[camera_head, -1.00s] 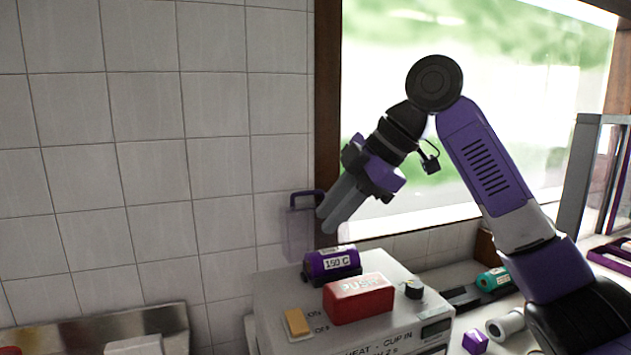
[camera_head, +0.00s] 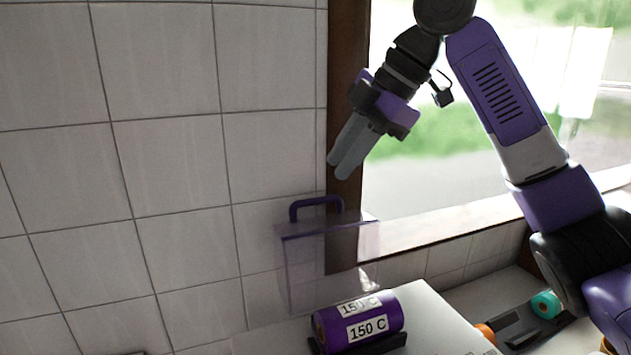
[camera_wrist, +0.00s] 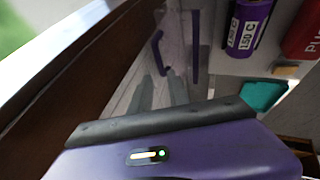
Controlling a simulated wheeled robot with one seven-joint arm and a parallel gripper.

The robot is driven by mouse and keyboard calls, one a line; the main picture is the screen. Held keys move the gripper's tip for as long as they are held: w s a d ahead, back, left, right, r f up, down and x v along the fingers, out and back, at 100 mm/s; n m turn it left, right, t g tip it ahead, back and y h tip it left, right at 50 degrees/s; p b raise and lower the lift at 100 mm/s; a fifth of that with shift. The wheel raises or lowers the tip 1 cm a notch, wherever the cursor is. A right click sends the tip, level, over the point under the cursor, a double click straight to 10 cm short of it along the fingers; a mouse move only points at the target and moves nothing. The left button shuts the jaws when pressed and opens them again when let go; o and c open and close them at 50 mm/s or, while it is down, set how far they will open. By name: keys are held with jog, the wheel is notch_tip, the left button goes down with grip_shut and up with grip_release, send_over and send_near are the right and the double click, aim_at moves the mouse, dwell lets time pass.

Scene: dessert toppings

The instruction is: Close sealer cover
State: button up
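The sealer cover (camera_head: 302,265) is a clear box-like lid with a purple handle (camera_head: 316,202) on top. It stands raised at the back of the white sealer (camera_head: 440,315), by the tiled wall. In the wrist view the purple handle (camera_wrist: 157,50) shows just beyond my fingertips, and clear panels are hard to make out around it. My gripper (camera_head: 338,168) is above and slightly right of the handle in the head view, apart from it. Its two grey fingers point down-left with a gap between them (camera_wrist: 161,82). Nothing is held.
A purple roll marked 150 C (camera_head: 358,322) sits on the sealer in front of the cover. The wooden window frame (camera_head: 345,110) is close behind my gripper. A red push button (camera_wrist: 303,38) shows in the wrist view. A teal roll (camera_head: 546,305) lies at right.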

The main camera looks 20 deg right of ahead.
aim_at(314, 199)
jog(key=shift+p+x, duration=0.45)
jog(key=shift+x, duration=3.35)
grip_shut()
